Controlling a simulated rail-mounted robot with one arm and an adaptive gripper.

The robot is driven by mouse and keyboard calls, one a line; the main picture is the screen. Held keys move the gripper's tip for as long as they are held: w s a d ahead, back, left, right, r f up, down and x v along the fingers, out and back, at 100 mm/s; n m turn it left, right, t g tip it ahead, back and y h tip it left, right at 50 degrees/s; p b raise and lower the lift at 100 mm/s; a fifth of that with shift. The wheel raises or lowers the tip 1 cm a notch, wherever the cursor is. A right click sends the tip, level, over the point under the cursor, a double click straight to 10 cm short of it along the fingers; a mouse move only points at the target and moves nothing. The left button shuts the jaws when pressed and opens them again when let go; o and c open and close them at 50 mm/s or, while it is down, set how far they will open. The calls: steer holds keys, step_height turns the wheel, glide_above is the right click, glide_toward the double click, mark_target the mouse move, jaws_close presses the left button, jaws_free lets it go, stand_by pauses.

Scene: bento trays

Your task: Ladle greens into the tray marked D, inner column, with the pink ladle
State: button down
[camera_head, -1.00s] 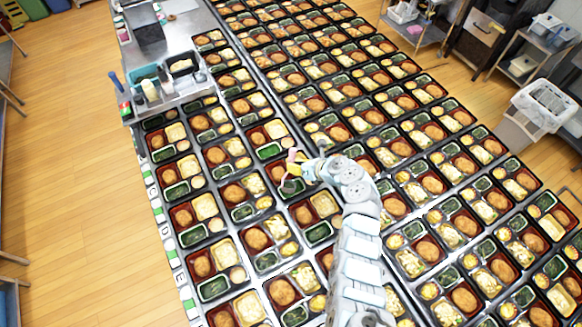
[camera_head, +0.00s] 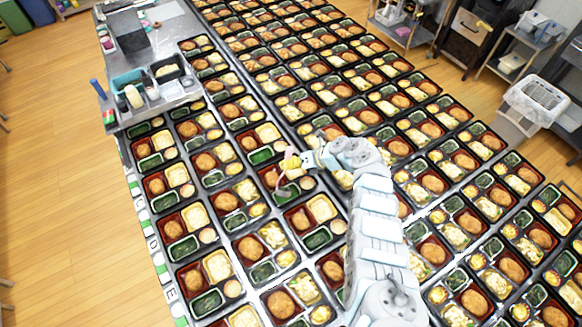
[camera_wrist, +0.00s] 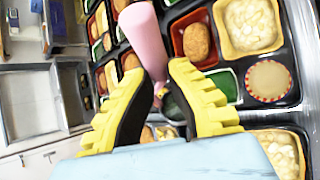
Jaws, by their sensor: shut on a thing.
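My gripper (camera_head: 290,166) has yellow-ribbed fingers and is shut on the pink ladle (camera_wrist: 143,38). The ladle's pink handle rises between the fingers in the wrist view. Its lower end and bowl are small and partly hidden, so I cannot tell what the bowl holds. In the head view the ladle hangs over the inner-column tray (camera_head: 307,196) in line with the D label (camera_head: 152,242). That tray's croquette and round cup show; its greens compartment is partly covered by the ladle. The teal greens tub (camera_head: 128,82) stands at the upper left.
Filled trays lie close on all sides, including the neighbouring tray with a bright green compartment (camera_head: 261,156). A black food container (camera_head: 168,68) and bottles stand by the tub. My arm covers trays at lower right. Wooden floor (camera_head: 60,200) is open at left.

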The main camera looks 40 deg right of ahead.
steer(key=b, duration=0.2)
steer(key=d+f+y+b, duration=0.1)
steer(key=b, duration=0.1)
steer(key=shift+w+f+m+g, duration=0.1)
steer(key=shift+w+m+g, duration=0.2)
steer(key=b, duration=0.2)
steer(key=shift+d+f+b, duration=0.15)
steer(key=shift+f+b, duration=0.1)
steer(key=shift+b, duration=0.15)
steer(key=shift+f+b, duration=0.15)
steer(key=shift+b, duration=0.4)
steer(key=shift+w+d+b, duration=0.1)
steer(key=shift+d+b, duration=0.05)
steer(key=shift+b, duration=0.45)
steer(key=shift+f+y+b, duration=0.1)
steer(key=shift+y+b, duration=0.2)
steer(key=shift+b, duration=0.6)
steer(key=shift+w+m+b, duration=0.15)
steer(key=shift+m+b, duration=0.15)
steer(key=shift+b, duration=0.3)
